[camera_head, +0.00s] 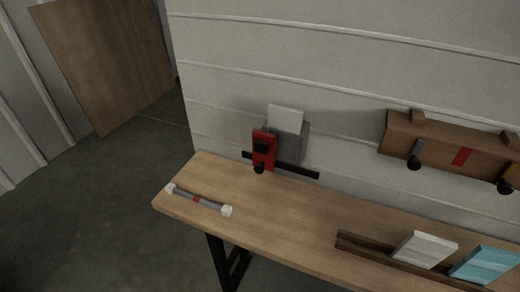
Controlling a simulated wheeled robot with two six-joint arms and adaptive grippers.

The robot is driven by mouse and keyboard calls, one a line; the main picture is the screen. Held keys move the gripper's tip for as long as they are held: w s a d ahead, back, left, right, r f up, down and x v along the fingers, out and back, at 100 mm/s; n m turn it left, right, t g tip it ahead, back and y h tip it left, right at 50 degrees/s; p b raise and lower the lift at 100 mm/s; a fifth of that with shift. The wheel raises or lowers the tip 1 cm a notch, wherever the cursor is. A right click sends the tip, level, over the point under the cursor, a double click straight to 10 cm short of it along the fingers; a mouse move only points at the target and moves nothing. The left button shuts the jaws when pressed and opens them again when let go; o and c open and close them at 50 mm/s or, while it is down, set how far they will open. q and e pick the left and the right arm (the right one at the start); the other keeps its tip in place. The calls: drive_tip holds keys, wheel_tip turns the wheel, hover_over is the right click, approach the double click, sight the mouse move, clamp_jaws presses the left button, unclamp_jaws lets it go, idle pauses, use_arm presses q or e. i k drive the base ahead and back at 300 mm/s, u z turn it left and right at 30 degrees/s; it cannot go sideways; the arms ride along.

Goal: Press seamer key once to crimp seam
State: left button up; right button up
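A grey device (292,146) stands against the white wall at the back of the wooden bench, with a pale panel (285,119) upright at its top. A red plate (263,145) with a black block is on its front left side. A small black knob (259,169) shows below the red plate. Which of these parts is the seamer key I cannot tell for sure. A dark bar (297,170) runs along the device's base. Neither of my grippers is in view.
The wooden bench (280,218) holds a grey rod with white ends and a red band (198,200) at left. A dark rack (388,261) with white (425,249) and blue (484,264) blocks is at right. A wooden wall unit (452,147) has black knobs. Bench middle is clear.

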sight(261, 147)
drive_tip(key=k, duration=0.5)
drive_tip(key=z, duration=2.25)
drive_tip(key=i, duration=1.15)
drive_tip(key=u, duration=2.05)
